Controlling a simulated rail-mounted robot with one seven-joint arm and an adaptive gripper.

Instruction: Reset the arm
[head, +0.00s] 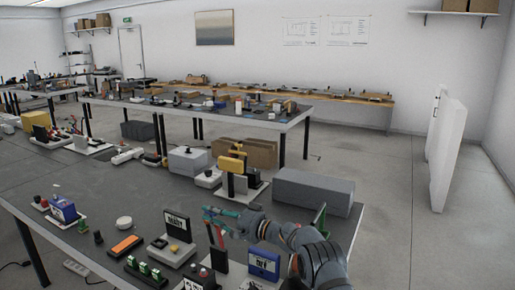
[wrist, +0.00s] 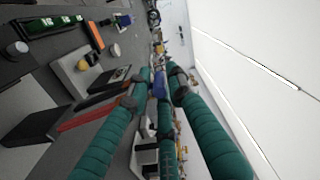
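My gripper (head: 207,212) is held up over the front bench, at the end of my arm, which reaches in from the lower right of the head view. In the wrist view its long teal fingers (wrist: 158,75) run up the picture, with a gap between their tips. A small blue patch shows in that gap, seemingly background. Nothing is clearly held. A thin red bar (wrist: 90,118) shows beside the left finger in the wrist view; I cannot tell whether it touches the finger.
The front bench (head: 140,210) holds an orange block (head: 126,246), a white round puck (head: 124,222), a blue box (head: 264,264) and a switch unit (head: 172,250) near my arm. A grey box (head: 312,192) stands behind the arm. The floor to the right (head: 420,240) is clear.

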